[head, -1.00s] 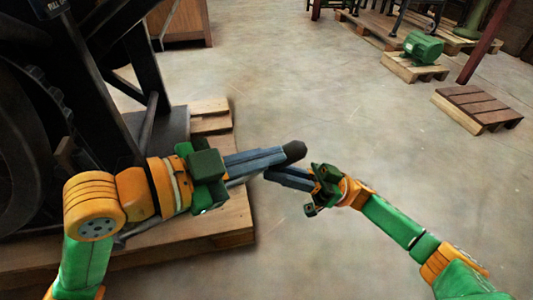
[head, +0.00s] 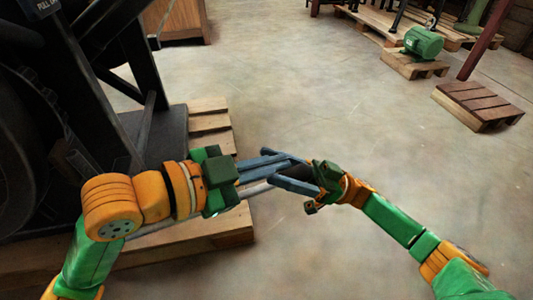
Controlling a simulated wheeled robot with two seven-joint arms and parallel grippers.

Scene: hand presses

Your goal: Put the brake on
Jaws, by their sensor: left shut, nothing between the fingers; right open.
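The lever I take for the brake is a thin grey rod (head: 250,191) that runs from the lower left to a black grip (head: 296,174). My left gripper (head: 284,162) is shut and empty, with its blue-grey fingers lying along the lever just above the rod, tips near the black grip. Whether they touch it is unclear. My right gripper (head: 267,167) is open, with its fingers pointing left and one on either side of the black grip in the picture. The fingers of both grippers overlap here, so part of the grip and rod is hidden.
The large black press (head: 125,95) with a toothed wheel stands at the left on a wooden pallet (head: 215,235). A green motor (head: 423,42) on a pallet and an empty pallet (head: 478,102) lie at the far right. The concrete floor between is clear.

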